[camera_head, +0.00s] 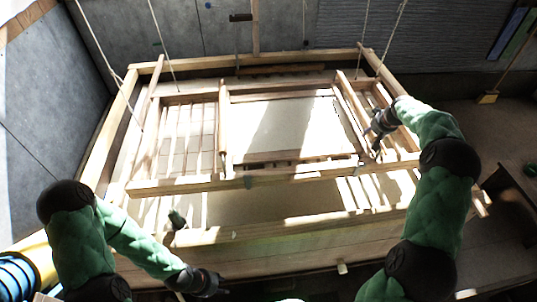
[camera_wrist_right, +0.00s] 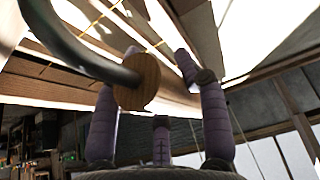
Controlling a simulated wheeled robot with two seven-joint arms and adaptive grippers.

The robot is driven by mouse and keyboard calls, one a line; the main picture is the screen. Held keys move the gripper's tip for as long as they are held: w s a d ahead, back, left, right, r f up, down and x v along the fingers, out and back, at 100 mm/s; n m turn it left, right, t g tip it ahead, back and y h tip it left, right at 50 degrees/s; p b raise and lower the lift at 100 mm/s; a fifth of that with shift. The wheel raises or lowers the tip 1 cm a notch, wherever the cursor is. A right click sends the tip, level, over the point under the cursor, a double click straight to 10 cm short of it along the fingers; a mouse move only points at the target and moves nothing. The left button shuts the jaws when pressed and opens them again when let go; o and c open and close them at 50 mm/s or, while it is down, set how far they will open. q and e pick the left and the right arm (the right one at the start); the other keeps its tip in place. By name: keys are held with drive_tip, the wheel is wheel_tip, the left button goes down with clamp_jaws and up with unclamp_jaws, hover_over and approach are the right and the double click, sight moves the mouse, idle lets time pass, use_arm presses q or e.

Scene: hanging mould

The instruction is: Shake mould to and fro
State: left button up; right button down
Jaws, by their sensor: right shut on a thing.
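The mould (camera_head: 195,184) is a wooden frame with inner slats and a pale sheet, hanging over a larger wooden vat (camera_head: 290,228). My right gripper (camera_head: 378,135) is at the mould's right side in the head view, shut on part of it. In the right wrist view its purple fingers (camera_wrist_right: 158,62) reach up to the wood, where a dark curved handle (camera_wrist_right: 75,42) ends in a round wooden disc (camera_wrist_right: 137,83). The exact contact is partly hidden. My left gripper (camera_head: 212,285) is low at the vat's front side, apart from the mould; its fingers are too small to read.
Ropes (camera_head: 166,45) hang from above around the frame. Grey panels (camera_head: 45,110) close off the left and back. A broom-like tool (camera_head: 489,97) leans at the upper right. Dark floor is open to the right.

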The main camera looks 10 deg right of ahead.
drive_tip(key=w+p, duration=0.1)
drive_tip(key=w, duration=0.1)
drive_tip(key=w+p, duration=0.1)
drive_tip(key=w, duration=0.1)
drive_tip(key=w+p, duration=0.1)
drive_tip(key=w, duration=0.1)
drive_tip(key=shift+w+d, duration=0.3)
drive_tip(key=shift+w, duration=0.55)
drive_tip(key=shift+s, duration=0.1)
drive_tip(key=shift+s+f, duration=0.1)
drive_tip(key=shift+s, duration=0.2)
drive_tip(key=s+b, duration=0.1)
drive_tip(key=s, duration=0.1)
drive_tip(key=s+b, duration=0.1)
drive_tip(key=s, duration=0.1)
drive_tip(key=s+b, duration=0.1)
drive_tip(key=s, duration=0.1)
drive_tip(key=shift+s+a, duration=0.15)
drive_tip(key=shift+a, duration=0.15)
drive_tip(key=shift+s+a, duration=0.15)
drive_tip(key=shift+s, duration=0.35)
